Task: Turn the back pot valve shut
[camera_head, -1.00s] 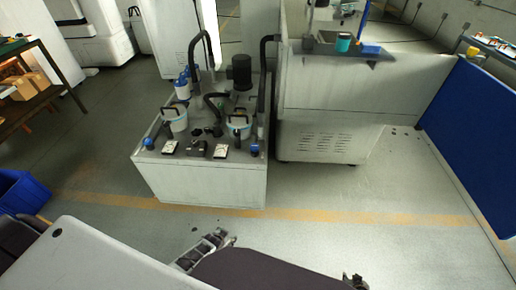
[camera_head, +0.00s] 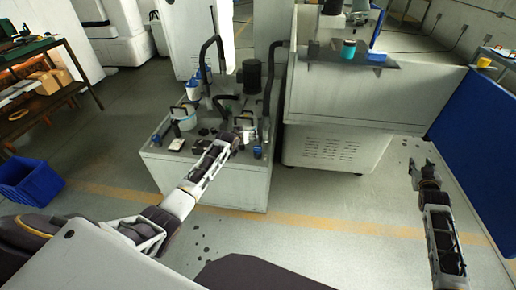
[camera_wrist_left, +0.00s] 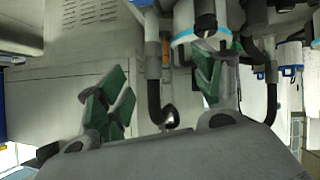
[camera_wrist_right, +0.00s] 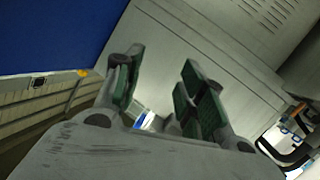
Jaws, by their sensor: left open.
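The white filter unit (camera_head: 215,188) carries two pots with blue rims and black handles: a left pot (camera_head: 185,119) and a right pot (camera_head: 246,118), partly behind my left gripper. Blue knobs sit at its front left (camera_head: 156,139) and front right (camera_head: 257,152). I cannot tell which part is the back pot valve. My left gripper (camera_head: 236,140) is open and empty, over the unit's top in front of the right pot. In the left wrist view a blue-rimmed pot (camera_wrist_left: 200,34) shows behind its right finger. My right gripper (camera_head: 422,167) is open and empty, over the floor at right.
Black hoses (camera_head: 274,85) and a black motor (camera_head: 252,75) rise at the unit's back. A large white machine (camera_head: 330,150) stands close on its right. A blue panel (camera_head: 477,125) is at far right, and a blue crate (camera_head: 30,185) at left.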

